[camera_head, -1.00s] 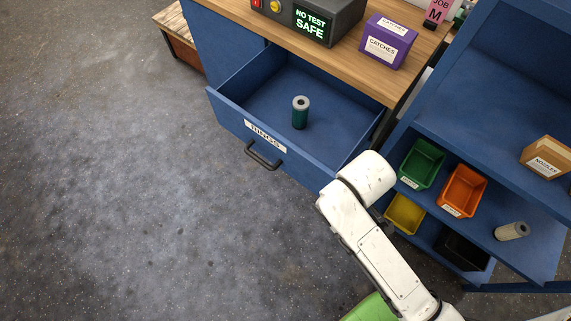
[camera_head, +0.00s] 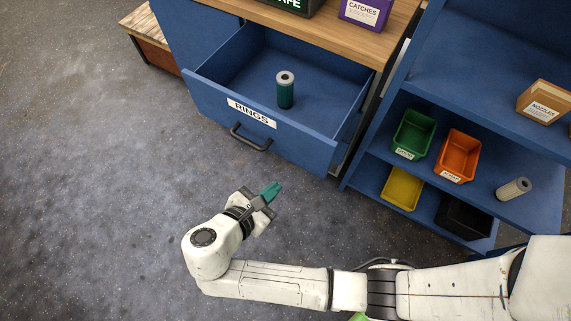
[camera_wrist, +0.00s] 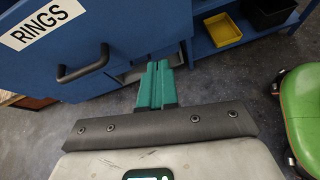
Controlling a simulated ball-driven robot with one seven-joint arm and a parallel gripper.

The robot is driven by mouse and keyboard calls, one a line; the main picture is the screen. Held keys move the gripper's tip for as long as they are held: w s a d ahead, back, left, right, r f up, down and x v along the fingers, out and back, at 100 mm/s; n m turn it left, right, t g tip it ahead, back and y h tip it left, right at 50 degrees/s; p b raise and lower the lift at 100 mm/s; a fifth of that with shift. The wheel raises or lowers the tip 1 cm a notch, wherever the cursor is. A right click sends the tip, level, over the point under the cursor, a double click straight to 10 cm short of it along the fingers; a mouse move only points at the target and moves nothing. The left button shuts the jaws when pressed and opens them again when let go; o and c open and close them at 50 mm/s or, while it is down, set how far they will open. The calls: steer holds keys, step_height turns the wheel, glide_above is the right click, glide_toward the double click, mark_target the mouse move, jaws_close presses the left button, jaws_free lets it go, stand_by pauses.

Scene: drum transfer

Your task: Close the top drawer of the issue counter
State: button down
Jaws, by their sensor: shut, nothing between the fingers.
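The top drawer (camera_head: 240,113) of the blue issue counter stands pulled out, with a white RINGS label and a dark bar handle (camera_head: 251,138) on its front. A dark green cylinder with a grey top (camera_head: 285,90) stands upright inside it. My gripper (camera_head: 271,192) is shut and empty, in front of the drawer and to the lower right of the handle, apart from it. In the wrist view the teal fingers (camera_wrist: 156,86) are together, and the drawer front (camera_wrist: 70,70) and handle (camera_wrist: 84,66) lie to their left.
The counter's wooden top (camera_head: 335,42) holds a purple CATCHES box (camera_head: 364,14). A blue shelf unit at the right holds green (camera_head: 414,134), orange (camera_head: 457,155) and yellow (camera_head: 402,188) bins. A green-topped object (camera_wrist: 301,105) stands right of my gripper. Floor at the left is clear.

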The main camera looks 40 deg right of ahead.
steer(key=w+a+r+n+t+h, duration=0.1)
steer(key=w+a+n+t+h, duration=0.1)
steer(key=a+n, duration=0.1)
steer(key=b, duration=0.1)
glide_toward(294, 147)
steer(key=x, duration=0.2)
steer(key=f+x, duration=0.1)
steer(key=x, duration=0.2)
steer(key=shift+a, duration=0.15)
steer(key=shift+w+d, duration=0.25)
steer(key=shift+d, duration=0.55)
